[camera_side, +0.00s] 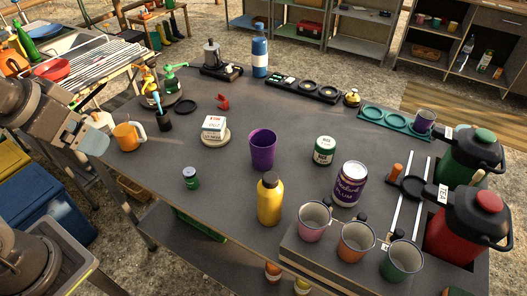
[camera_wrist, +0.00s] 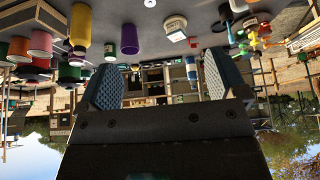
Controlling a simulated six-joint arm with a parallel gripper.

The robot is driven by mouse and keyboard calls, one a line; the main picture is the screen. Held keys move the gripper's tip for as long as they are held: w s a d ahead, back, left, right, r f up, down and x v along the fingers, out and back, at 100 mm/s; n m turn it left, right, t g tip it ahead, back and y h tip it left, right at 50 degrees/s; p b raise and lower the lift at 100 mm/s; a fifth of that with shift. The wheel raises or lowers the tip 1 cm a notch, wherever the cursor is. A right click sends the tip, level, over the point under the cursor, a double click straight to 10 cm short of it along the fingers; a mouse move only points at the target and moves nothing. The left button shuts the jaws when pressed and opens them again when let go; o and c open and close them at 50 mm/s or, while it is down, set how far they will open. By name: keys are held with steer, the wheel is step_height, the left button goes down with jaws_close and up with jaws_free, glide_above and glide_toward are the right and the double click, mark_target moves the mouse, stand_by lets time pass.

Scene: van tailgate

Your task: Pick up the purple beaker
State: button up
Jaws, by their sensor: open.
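The purple beaker (camera_side: 262,150) stands upright near the middle of the grey table, behind the yellow bottle (camera_side: 270,200). It also shows in the wrist view (camera_wrist: 130,38), upside down, beyond the fingers and left of centre. My gripper (camera_side: 97,135) is at the left edge of the table, well away from the beaker. In the wrist view my gripper (camera_wrist: 162,82) is open, with nothing between its two textured fingers. Its view is turned over, with the table along the top.
A white box (camera_side: 214,126) on a round stand and a small green jar (camera_side: 191,178) stand left of the beaker. A green-and-white can (camera_side: 324,150) and a plum tin (camera_side: 349,184) stand right. An orange mug (camera_side: 128,135) is close to my gripper. Mugs fill the front rack.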

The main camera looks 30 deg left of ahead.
steer(key=shift+o, duration=0.8)
steer(key=w+d+r+m+g, duration=0.25)
steer(key=w+r+m, duration=0.2)
steer(key=w, duration=0.65)
steer(key=m+g, duration=0.3)
steer(key=m, duration=0.9)
glide_above(263, 146)
steer(key=s+d, duration=0.2)
steer(key=s, duration=0.1)
steer(key=f, duration=2.2)
steer(key=shift+w+a, duration=0.15)
steer(key=shift+w, duration=0.1)
steer(key=shift+a+f, duration=0.15)
steer(key=shift+f, duration=2.75)
steer(key=shift+c, duration=0.2)
